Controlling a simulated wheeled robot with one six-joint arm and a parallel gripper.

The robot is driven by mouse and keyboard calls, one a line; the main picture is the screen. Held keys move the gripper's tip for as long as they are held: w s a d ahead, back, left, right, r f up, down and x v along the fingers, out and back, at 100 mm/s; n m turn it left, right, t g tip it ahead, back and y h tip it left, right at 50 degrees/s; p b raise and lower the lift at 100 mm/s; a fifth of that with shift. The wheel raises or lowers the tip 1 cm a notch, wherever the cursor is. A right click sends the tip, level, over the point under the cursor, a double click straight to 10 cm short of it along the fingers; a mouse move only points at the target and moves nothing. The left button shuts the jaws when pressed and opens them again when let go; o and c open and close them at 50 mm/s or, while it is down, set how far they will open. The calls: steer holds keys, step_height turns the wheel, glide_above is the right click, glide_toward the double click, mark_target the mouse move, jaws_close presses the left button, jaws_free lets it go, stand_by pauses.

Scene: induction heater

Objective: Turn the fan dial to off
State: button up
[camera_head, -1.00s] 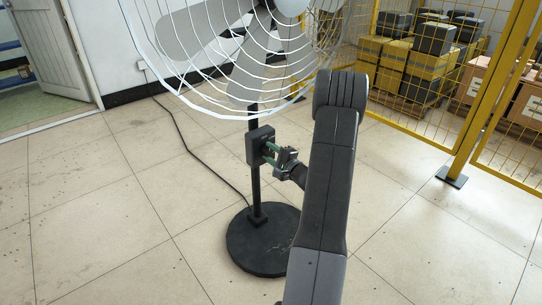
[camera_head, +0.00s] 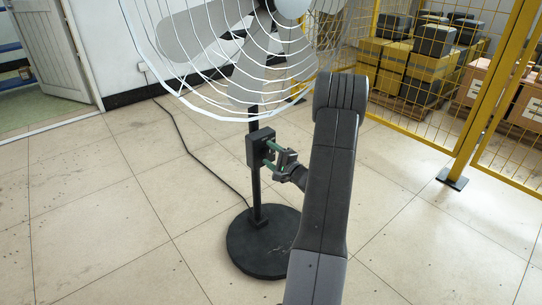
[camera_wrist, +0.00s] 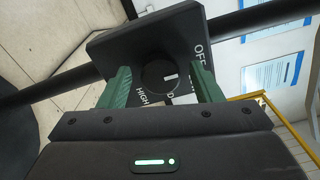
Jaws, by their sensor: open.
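The fan's black control box (camera_head: 259,147) is on the stand's pole, and its square plate (camera_wrist: 118,48) fills the middle of the wrist view. A round black dial (camera_wrist: 155,72) with a white mark on its right side is on the plate. OFF is printed at the plate's right edge and HIGH below the dial; another label is partly hidden. The mark points rightward; I cannot tell exactly which label it meets. My gripper (camera_head: 270,155) is at the box, its green fingers (camera_wrist: 162,78) open on either side of the dial. Contact with the dial is not visible.
The white wire fan cage (camera_head: 225,60) is above the box, and the round black base (camera_head: 262,243) stands on the floor. A cable runs to the wall. A yellow mesh fence (camera_head: 455,160) and stacked boxes are at the right. The floor at the left is clear.

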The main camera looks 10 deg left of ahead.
steer(key=p+v, duration=0.3)
steer(key=v, duration=1)
steer(key=shift+s+d, duration=0.25)
steer(key=shift+d, duration=0.05)
steer(key=shift+a, duration=0.1)
steer(key=b+x, duration=0.2)
steer(key=x, duration=1)
steer(key=shift+f+b, duration=0.1)
steer(key=shift+b, duration=0.3)
steer(key=shift+x, duration=0.85)
steer(key=shift+w, duration=0.1)
